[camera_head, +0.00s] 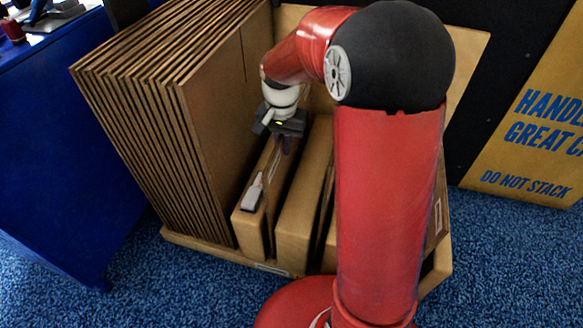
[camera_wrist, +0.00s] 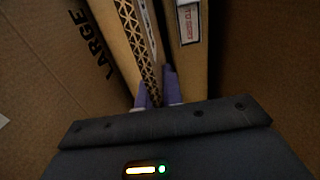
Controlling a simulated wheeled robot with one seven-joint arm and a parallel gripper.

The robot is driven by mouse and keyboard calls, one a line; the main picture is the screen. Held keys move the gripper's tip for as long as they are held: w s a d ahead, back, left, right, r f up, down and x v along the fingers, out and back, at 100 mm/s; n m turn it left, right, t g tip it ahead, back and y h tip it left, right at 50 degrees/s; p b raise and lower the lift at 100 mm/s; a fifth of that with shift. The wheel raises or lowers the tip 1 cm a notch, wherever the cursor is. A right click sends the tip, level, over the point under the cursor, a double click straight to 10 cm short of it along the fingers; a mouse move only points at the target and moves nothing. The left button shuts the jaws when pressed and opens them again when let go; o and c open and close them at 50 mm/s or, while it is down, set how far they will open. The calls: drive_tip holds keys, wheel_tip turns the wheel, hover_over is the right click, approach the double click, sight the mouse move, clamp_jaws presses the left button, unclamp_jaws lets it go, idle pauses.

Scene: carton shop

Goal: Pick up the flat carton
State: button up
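Several flat brown cartons (camera_head: 155,130) stand upright, packed side by side, in the left part of a low bin. To their right stand thicker flat cartons, one (camera_head: 251,228) with a pale object on its top edge and another (camera_head: 301,215) beside it. A carton with a red-and-white label (camera_wrist: 188,65) lies right of the fingers.
The bin (camera_head: 215,250) stands on blue carpet (camera_head: 150,285). A blue table (camera_head: 60,150) is close on the left. A yellow printed carton (camera_head: 525,145) leans at the right. In the wrist view a carton face marked LARGE (camera_wrist: 60,85) walls the left side closely.

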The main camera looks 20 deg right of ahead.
drive_tip(key=shift+r, duration=0.15)
clamp_jaws()
wheel_tip(320, 180, up, 28)
drive_tip(key=p, duration=0.6)
drive_tip(key=shift+p, duration=0.35)
